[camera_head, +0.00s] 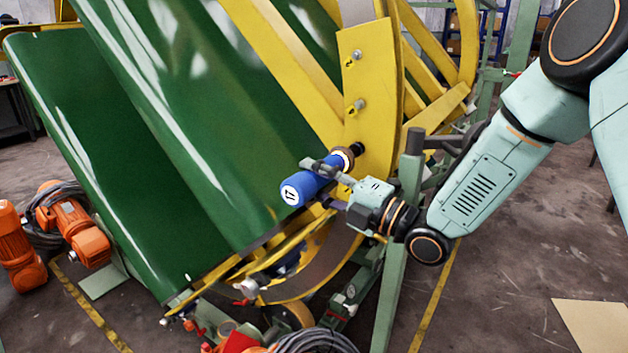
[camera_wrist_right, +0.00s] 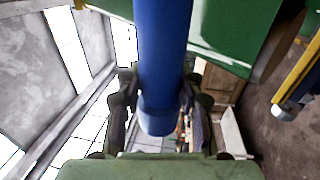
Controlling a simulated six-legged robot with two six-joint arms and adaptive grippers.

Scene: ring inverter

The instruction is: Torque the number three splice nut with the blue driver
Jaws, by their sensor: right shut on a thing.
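The blue driver (camera_head: 303,187) is a thick cylinder with a white end cap that faces the camera. My right gripper (camera_head: 325,184) is shut on the driver's body. In the right wrist view the blue driver (camera_wrist_right: 163,50) runs between my fingers. My left gripper is not in view.
A large green curved panel (camera_head: 190,120) in a yellow ring frame fills the left and middle. A green post (camera_head: 393,270) stands close below my right wrist. Orange motors (camera_head: 75,228) stand on the left floor. The right floor is mostly clear.

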